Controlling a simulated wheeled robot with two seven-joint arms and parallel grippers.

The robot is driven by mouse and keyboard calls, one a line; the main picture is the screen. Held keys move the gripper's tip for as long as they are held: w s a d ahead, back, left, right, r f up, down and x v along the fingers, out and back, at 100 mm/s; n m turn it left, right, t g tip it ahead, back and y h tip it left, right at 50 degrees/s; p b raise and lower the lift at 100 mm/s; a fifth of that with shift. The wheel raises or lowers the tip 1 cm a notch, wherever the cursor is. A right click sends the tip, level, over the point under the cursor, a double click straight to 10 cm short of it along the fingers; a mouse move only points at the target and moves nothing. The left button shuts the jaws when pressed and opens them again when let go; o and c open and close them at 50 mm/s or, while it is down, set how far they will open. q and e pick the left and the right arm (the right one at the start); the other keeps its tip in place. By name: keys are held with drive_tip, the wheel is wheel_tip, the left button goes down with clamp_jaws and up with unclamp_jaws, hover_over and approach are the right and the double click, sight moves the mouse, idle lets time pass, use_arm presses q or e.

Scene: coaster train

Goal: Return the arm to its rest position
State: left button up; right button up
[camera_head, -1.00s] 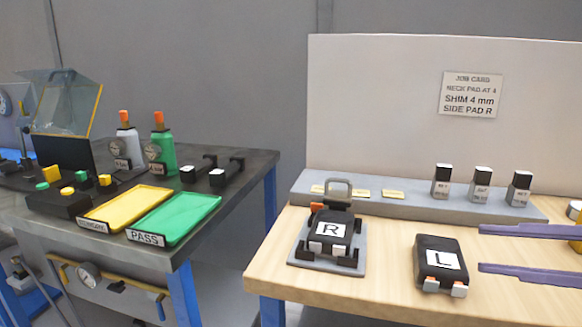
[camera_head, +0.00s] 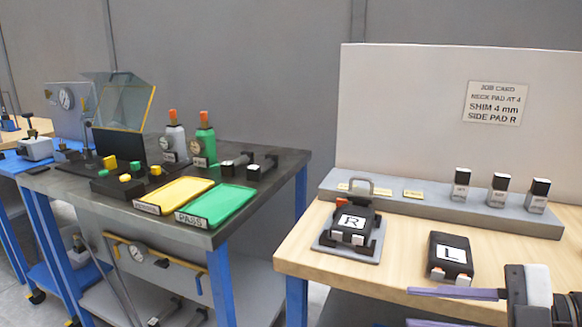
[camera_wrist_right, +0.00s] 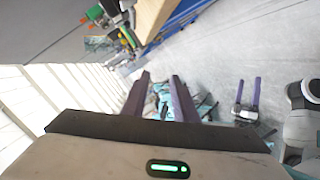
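My right gripper (camera_head: 410,306) is at the lower right of the head view. Its two purple fingers are apart with nothing between them, in front of the wooden bench's front edge. In the right wrist view the same fingers (camera_wrist_right: 160,76) are spread and empty. A second pair of purple fingers (camera_wrist_right: 248,80), which looks like my left gripper, shows apart and empty in that view. My left gripper is outside the head view.
The wooden bench (camera_head: 310,258) holds a black R block (camera_head: 350,224) in a grey fixture and a black L block (camera_head: 450,255) close behind my right gripper. A dark table (camera_head: 285,160) with yellow and green trays stands left. A floor gap separates them.

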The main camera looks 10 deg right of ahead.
drive_tip(key=w+a+f+m+t+h+p, duration=0.1)
drive_tip(key=w+a+f+m+t+p, duration=0.2)
drive_tip(key=a+f+m, duration=0.7)
drive_tip(key=s+f+m+g+h+p, duration=0.1)
drive_tip(key=s+f+m+h, duration=0.3)
drive_tip(key=s+f, duration=0.3)
drive_tip(key=s+f+m+g+h+p, duration=0.2)
drive_tip(key=s+f, duration=0.5)
drive_tip(key=f, duration=0.8)
drive_tip(key=shift+s+m+g+h, duration=0.2)
drive_tip(key=shift+m+g+h, duration=0.1)
drive_tip(key=shift+m+h, duration=0.75)
drive_tip(key=shift+d, duration=0.1)
